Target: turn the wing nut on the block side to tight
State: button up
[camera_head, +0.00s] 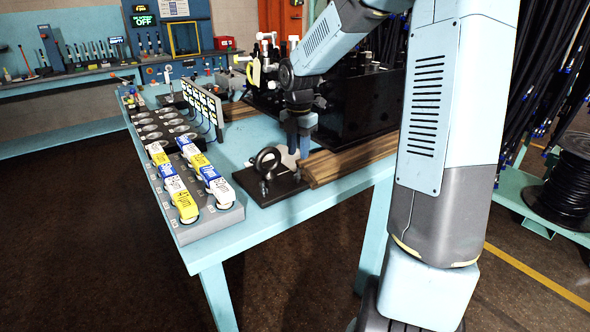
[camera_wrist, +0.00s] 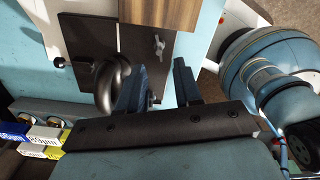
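A dark base plate (camera_head: 272,186) lies on the light blue table, with a black ring (camera_head: 267,161) standing on it. The wooden block (camera_head: 350,158) adjoins the plate on the right. In the wrist view a small metal wing nut (camera_wrist: 158,45) sits on the plate (camera_wrist: 132,42), close to the wooden block (camera_wrist: 158,12); the ring (camera_wrist: 104,88) is left of it. My gripper (camera_wrist: 160,72) is open, its two blue fingers apart with nothing seen held. It points down over the plate's block side in the head view (camera_head: 298,155). Whether it touches the nut cannot be told.
A tray of blue, yellow and white labelled pieces (camera_head: 222,217) is at the table's front left. A row of label cards (camera_head: 203,104) stands behind it. A large black box (camera_head: 362,105) is behind the wooden block. Bare table (camera_head: 240,135) lies between cards and plate.

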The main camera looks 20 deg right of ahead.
aim_at(298, 172)
notch_tip(298, 172, down, 7)
dwell(0.3)
grip_shut()
dwell(0.3)
